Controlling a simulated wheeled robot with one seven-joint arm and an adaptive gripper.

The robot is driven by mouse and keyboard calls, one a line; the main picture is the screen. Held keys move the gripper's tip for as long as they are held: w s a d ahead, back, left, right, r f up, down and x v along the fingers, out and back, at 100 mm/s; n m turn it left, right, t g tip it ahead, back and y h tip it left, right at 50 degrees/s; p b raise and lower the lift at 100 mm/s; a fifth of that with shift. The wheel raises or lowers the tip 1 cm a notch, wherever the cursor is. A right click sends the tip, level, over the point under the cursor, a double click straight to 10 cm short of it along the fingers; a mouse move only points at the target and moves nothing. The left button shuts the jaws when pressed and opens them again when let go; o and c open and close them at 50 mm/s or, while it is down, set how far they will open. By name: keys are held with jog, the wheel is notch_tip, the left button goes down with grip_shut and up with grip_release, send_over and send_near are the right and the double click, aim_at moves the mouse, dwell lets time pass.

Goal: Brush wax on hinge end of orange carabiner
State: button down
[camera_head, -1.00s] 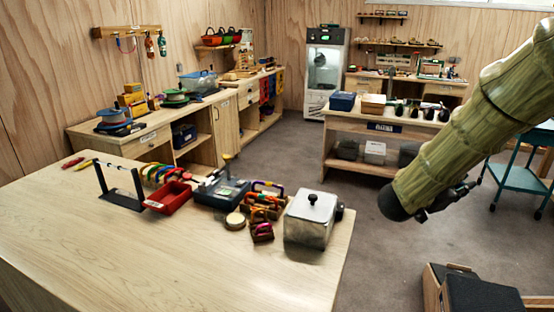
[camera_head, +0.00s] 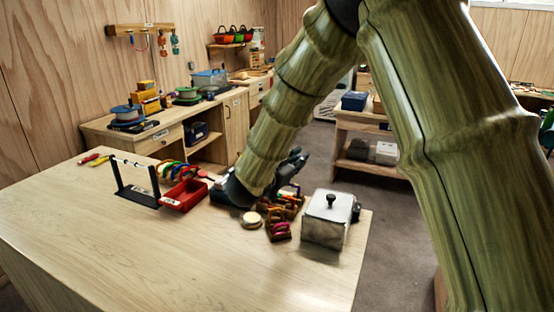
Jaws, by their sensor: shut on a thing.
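My gripper (camera_head: 294,162) shows as dark parts behind my green arm, over the back of the wooden table. Its fingertips and whatever it holds are mostly hidden, so I cannot name the held thing. A row of coloured carabiners (camera_head: 172,170) stands behind the red tray, partly blurred; I cannot single out the task's orange one. Small wooden holders (camera_head: 279,228) with orange, pink and other coloured items stand below my gripper. A small round pale tin (camera_head: 251,220) lies in front of them; its contents are unclear. I cannot make out a brush.
A red tray (camera_head: 184,196) and a black stand (camera_head: 137,186) with a crossbar are to the left. A metal box with a knobbed lid (camera_head: 327,219) stands near the table's right edge. The front of the table (camera_head: 190,260) is clear. My arm hides much of the right.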

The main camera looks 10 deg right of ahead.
jog(key=shift+w+a+f+b, duration=1.05)
jog(key=shift+a+f+b, duration=1.1)
jog(key=shift+f, duration=1.95)
jog(key=d+r+p, duration=0.1)
jog(key=r, duration=0.1)
jog(key=s+d+r+p, duration=0.1)
jog(key=r+p, duration=0.1)
jog(key=r, duration=0.1)
jog(key=s+d+r+p, duration=0.1)
jog(key=d+r, duration=0.1)
jog(key=r, duration=0.1)
jog(key=shift+d+r, duration=0.1)
jog(key=shift+r, duration=0.1)
